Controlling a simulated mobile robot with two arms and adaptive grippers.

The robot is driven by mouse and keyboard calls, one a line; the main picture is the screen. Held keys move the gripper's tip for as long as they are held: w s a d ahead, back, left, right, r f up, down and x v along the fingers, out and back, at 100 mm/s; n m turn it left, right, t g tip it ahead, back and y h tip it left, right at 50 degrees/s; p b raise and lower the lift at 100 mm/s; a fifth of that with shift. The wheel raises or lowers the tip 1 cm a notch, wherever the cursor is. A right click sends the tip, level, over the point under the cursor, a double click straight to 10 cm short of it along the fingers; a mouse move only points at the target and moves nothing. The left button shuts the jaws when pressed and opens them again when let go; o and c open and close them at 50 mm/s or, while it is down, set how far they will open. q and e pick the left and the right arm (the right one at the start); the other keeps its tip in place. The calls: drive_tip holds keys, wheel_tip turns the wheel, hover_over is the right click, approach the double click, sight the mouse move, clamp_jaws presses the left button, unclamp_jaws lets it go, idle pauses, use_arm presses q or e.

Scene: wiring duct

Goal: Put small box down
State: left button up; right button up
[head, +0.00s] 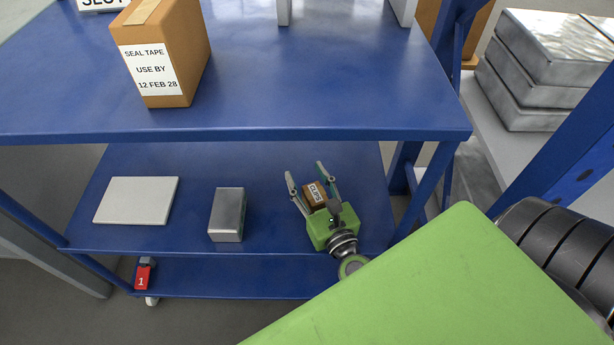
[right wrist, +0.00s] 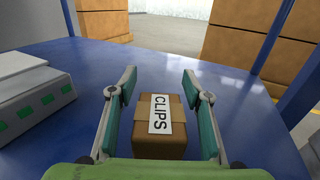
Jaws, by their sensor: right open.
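The small box is brown with a white CLIPS label. It sits on the blue middle shelf (head: 280,190) in the head view (head: 314,194) and shows close up in the right wrist view (right wrist: 160,125). My right gripper (head: 305,174) is open, with one finger on each side of the box. In the right wrist view its fingers (right wrist: 157,84) stand apart from the box, with gaps on both sides. The green palm hides the lowest part of the box's near side. My left gripper is not in view.
A metal block (head: 227,215) and a white plate (head: 137,200) lie left on the same shelf. The blue top deck (head: 300,90) overhangs the shelf and carries a larger SEAL TAPE box (head: 165,50). Blue posts (head: 440,180) stand to the right.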

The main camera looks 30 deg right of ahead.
sight(321, 204)
drive_tip(key=shift+s+r, duration=0.1)
drive_tip(key=s, duration=0.4)
drive_tip(key=s+a, duration=0.1)
drive_tip(key=s, duration=0.2)
drive_tip(key=s+a, duration=0.1)
drive_tip(key=s, duration=0.3)
drive_tip(key=shift+s, duration=0.3)
drive_tip(key=shift+s, duration=0.1)
